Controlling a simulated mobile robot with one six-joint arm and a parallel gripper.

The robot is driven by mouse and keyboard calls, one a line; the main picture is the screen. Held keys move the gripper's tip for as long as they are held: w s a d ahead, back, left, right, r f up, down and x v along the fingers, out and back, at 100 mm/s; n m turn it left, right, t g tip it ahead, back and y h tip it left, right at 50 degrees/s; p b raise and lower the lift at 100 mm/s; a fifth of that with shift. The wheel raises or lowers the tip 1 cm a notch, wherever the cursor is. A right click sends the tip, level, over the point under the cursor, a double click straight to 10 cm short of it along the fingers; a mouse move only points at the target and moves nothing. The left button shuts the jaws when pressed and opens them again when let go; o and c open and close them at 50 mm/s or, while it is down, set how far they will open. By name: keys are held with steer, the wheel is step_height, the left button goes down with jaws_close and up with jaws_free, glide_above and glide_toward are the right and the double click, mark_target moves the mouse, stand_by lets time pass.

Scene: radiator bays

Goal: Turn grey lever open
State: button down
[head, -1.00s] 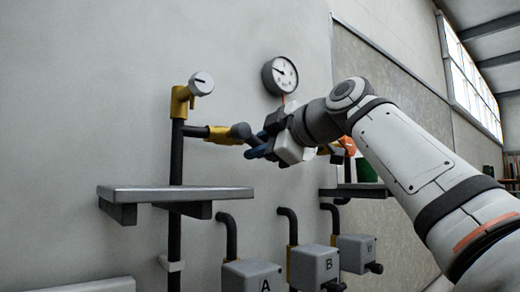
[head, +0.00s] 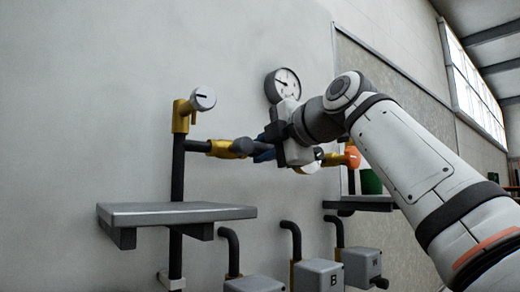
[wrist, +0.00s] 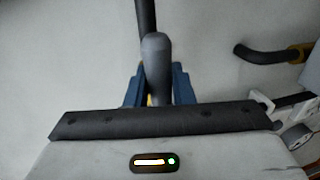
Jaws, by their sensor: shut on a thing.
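The grey lever (head: 243,146) sits on a yellow valve body (head: 221,149) at the end of a dark horizontal pipe. My gripper (head: 264,151) reaches it from the right with its blue fingers. In the wrist view, the lever's rounded grey bar (wrist: 155,55) runs down between the two blue fingers of my gripper (wrist: 157,88), which are shut on it. The fingers and gripper body hide part of the lever in the head view. A little yellow shows between the fingers in the wrist view.
A round gauge (head: 283,85) hangs on the wall behind my gripper. A white-faced dial (head: 203,98) tops the upright pipe at left. A grey shelf (head: 180,213) stands below, with grey boxes (head: 318,274) lower right. An orange part (head: 352,157) is behind my arm.

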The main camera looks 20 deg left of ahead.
steer(key=shift+r, duration=0.1)
steer(key=c, duration=1.3)
jaws_free()
steer(key=shift+d, duration=0.1)
steer(key=b+v, duration=0.1)
steer(key=v, duration=0.6)
steer(key=shift+d+b, duration=0.3)
steer(key=shift+b, duration=0.1)
steer(key=shift+s, duration=0.15)
